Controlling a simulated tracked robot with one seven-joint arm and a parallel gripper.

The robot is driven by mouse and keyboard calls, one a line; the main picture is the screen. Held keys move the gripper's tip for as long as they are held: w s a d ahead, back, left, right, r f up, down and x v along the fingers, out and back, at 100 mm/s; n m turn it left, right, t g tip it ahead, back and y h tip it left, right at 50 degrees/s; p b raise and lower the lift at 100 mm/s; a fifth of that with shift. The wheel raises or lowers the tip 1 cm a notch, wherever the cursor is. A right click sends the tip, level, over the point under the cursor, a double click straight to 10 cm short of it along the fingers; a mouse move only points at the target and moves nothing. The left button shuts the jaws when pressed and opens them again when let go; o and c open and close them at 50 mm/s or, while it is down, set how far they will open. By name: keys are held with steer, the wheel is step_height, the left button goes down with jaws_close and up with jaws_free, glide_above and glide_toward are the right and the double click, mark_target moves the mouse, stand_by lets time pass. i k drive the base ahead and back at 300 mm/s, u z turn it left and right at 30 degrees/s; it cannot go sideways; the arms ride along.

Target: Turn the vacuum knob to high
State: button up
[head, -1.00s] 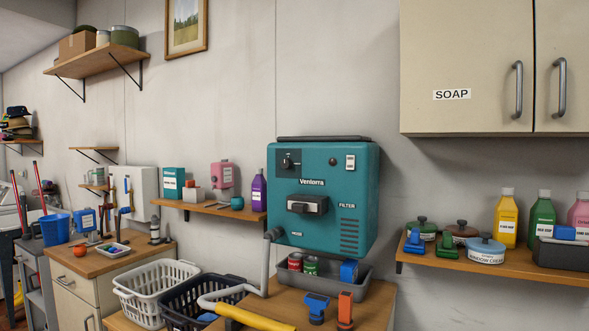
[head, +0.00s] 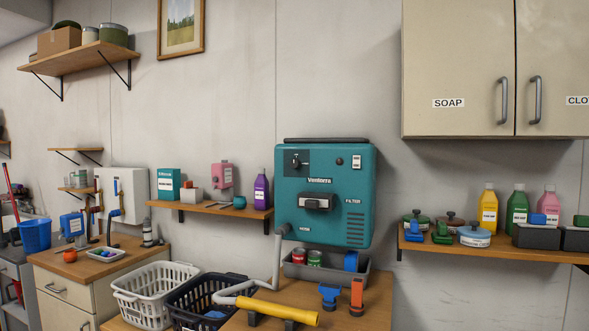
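The teal Ventorra vacuum unit (head: 335,222) is mounted on the wall near the middle of the head view. Its small dark knob (head: 296,161) sits on a black panel at the upper left of its face. The knob's setting marks are too small to read. A small switch plate (head: 356,162) is at the upper right. My gripper is not in view.
Below the unit, a counter (head: 375,310) holds a grey tray (head: 327,271), a yellow tube (head: 270,309) on a grey hose, and blue and orange tools. Two baskets stand at left. Shelves with bottles flank the unit. A SOAP cabinet (head: 455,60) hangs at upper right.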

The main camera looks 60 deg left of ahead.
mark_target(296, 164)
steer(key=u, duration=2.15)
steer(key=k, duration=0.1)
steer(key=z, duration=0.75)
steer(key=i, duration=1)
steer(key=u, duration=0.1)
